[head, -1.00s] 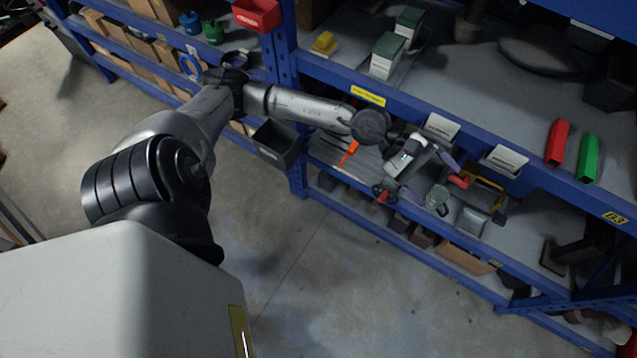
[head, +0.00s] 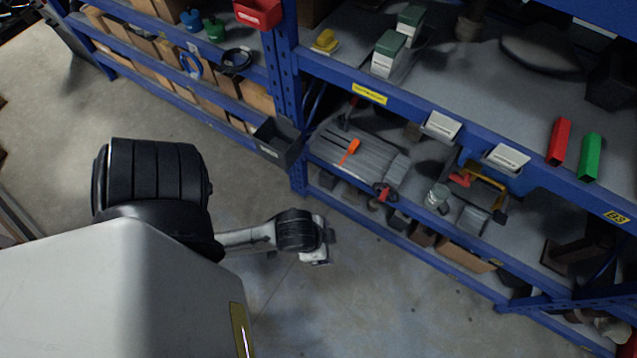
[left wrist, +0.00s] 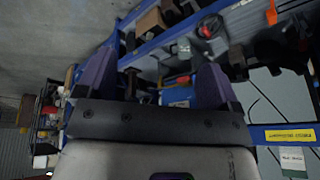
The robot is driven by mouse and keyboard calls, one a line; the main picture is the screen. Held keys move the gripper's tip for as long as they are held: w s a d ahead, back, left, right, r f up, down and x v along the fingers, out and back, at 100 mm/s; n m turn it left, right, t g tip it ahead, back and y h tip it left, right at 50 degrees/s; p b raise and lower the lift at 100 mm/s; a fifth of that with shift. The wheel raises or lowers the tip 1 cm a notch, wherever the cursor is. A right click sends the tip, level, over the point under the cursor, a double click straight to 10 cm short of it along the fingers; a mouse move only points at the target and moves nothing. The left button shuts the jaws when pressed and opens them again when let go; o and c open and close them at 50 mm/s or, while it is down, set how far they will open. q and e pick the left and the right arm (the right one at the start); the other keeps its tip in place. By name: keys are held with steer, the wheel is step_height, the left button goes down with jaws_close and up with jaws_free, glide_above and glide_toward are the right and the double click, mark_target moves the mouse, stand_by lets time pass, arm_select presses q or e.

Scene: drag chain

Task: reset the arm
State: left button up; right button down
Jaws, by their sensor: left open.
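My left arm is folded back near my body in the head view. Its wrist end (head: 310,238) hangs over the bare floor in front of the shelf, clear of the shelf edge; its fingers are too small to make out there. In the left wrist view, my left gripper (left wrist: 152,85) shows two purple-grey fingers standing wide apart with nothing between them. It is open and empty, with the blue shelving seen beyond it. My right gripper is in neither view.
The blue shelf rack (head: 400,105) runs along the back and right. A red block (head: 558,141) and a green block (head: 590,157) lie on its upper shelf. An orange-handled tool (head: 350,151) and a black bin (head: 277,143) are lower. The floor (head: 380,290) in front is clear.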

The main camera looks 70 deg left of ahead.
arm_select(q)
steer(key=shift+s+d+f+g, duration=0.1)
steer(key=shift+s+d+g, duration=0.2)
steer(key=shift+s, duration=0.3)
step_height(320, 180, up, 16)
steer(key=p, duration=1.5)
steer(key=shift+f+p, duration=0.15)
steer(key=shift+p, duration=0.15)
